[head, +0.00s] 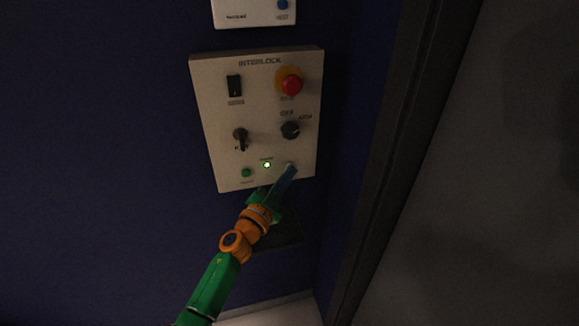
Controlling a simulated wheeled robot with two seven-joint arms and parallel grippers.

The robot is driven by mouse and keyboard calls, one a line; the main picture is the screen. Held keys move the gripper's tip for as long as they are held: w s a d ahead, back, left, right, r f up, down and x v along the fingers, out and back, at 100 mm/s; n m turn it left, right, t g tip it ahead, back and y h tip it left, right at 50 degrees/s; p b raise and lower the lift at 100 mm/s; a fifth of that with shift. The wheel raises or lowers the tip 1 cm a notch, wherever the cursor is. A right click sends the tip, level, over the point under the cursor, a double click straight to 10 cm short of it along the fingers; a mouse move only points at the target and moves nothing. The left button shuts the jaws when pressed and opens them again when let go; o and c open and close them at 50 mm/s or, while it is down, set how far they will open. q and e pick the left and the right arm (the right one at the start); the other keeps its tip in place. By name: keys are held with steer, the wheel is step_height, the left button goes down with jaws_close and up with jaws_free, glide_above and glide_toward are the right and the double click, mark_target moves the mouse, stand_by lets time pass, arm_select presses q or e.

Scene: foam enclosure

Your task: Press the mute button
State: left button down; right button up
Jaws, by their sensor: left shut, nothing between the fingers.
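The cream INTERLOCK panel (213,121) is on the dark blue wall. My left gripper (287,172) is shut and empty, with its bluish fingers over the panel's lower right corner. Whether the fingertips touch the panel I cannot tell. A lit green lamp (267,165) is just left of the fingers, and a green button (246,173) is further left. I cannot read any label as mute; the spot at the fingertips is covered, so a button there would be hidden. My right gripper is not in view.
Above on the panel are a red mushroom button (291,84), a black rocker switch (234,86), a key switch (241,137) and a black knob (290,130). A second panel (252,17) with a blue button is higher up. A dark frame edge (398,150) stands to the right.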

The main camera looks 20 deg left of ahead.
arm_select(q)
steer(key=shift+s+d, duration=0.4)
steer(key=shift+s, duration=0.2)
steer(key=s+d+p, duration=0.1)
steer(key=s, duration=0.1)
steer(key=s+d+p, duration=0.1)
steer(key=s, duration=0.1)
steer(key=shift+d, duration=0.4)
steer(key=shift+s+a, duration=0.1)
steer(key=shift+a, duration=0.05)
